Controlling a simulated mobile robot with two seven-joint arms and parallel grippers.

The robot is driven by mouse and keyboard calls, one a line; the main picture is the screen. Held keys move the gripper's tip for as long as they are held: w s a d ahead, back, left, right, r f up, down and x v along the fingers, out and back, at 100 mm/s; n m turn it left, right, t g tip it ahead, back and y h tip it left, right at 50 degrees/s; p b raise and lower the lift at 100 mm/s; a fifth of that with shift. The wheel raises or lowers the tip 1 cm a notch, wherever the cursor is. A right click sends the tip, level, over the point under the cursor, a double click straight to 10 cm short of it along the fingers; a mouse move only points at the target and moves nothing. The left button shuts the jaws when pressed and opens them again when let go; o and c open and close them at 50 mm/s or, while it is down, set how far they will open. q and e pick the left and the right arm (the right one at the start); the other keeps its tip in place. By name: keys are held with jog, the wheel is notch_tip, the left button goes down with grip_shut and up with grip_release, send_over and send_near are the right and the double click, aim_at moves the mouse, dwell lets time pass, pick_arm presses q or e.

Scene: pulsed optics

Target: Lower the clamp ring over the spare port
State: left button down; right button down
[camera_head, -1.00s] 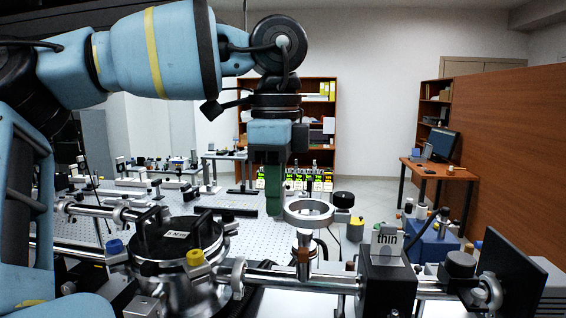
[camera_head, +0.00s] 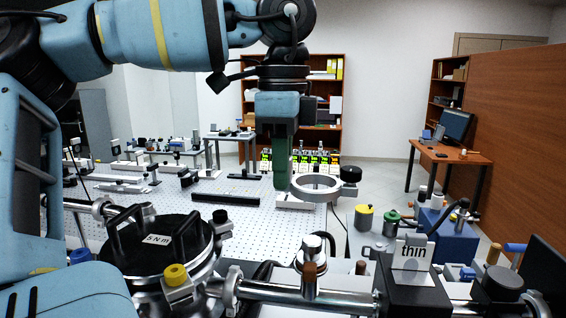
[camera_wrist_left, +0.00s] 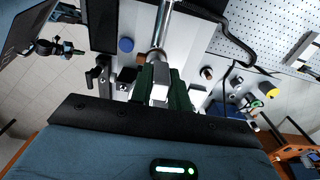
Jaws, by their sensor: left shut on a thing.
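The clamp ring (camera_head: 315,187) is a silver ring with a black knob (camera_head: 350,174) on its right side. My left gripper (camera_head: 282,168), with green fingers, is shut on the ring's left side and holds it level in the air. A silver upright fitting (camera_head: 313,250), seemingly the spare port, stands below the ring in the head view, with a clear gap between them. In the left wrist view my left gripper (camera_wrist_left: 163,88) has a pale piece between its fingers; the ring's full outline cannot be made out there. My right gripper is not in view.
A round black-lidded chamber (camera_head: 160,245) with handles stands left of the fitting. A horizontal silver tube (camera_head: 300,293) runs in front. The perforated optical table (camera_head: 240,215) lies behind.

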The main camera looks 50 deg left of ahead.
pick_arm(q)
jog(key=shift+a, duration=0.1)
